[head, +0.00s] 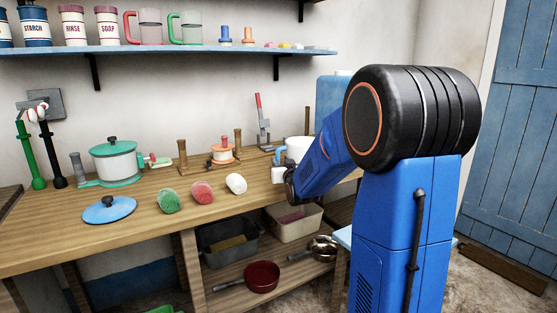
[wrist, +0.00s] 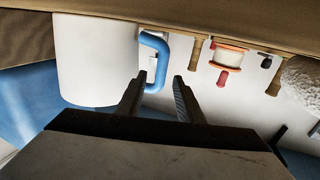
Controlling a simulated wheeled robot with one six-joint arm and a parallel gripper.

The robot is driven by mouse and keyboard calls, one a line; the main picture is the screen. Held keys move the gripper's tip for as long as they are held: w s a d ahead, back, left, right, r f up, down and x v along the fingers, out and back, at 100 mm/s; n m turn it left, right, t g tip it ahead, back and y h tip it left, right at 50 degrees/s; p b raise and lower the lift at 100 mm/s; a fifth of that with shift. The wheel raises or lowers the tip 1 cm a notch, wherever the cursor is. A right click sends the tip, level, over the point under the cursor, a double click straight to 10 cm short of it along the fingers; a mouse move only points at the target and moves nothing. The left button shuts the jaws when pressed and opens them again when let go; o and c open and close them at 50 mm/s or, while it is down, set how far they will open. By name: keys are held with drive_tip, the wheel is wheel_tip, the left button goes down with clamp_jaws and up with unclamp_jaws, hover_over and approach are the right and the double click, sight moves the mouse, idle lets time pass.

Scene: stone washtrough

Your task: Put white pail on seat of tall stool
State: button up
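The white pail (head: 298,148) stands on the wooden counter, largely hidden behind my arm in the head view. Its blue handle (head: 279,155) sticks out on the left side. In the wrist view the white pail (wrist: 95,60) fills the upper left, with its blue handle (wrist: 157,62) toward the middle. My gripper (wrist: 160,78) is open, its two fingertips just short of the handle and to either side of it; contact cannot be told. A pale blue surface (head: 343,238), possibly the tall stool's seat, shows beside my arm, mostly hidden.
A blue container (head: 332,98) stands behind the pail. Bins and pans fill the shelf below.

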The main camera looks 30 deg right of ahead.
drive_tip(key=v, duration=1.2)
drive_tip(key=shift+s, duration=0.2)
drive_tip(key=shift+a, duration=0.15)
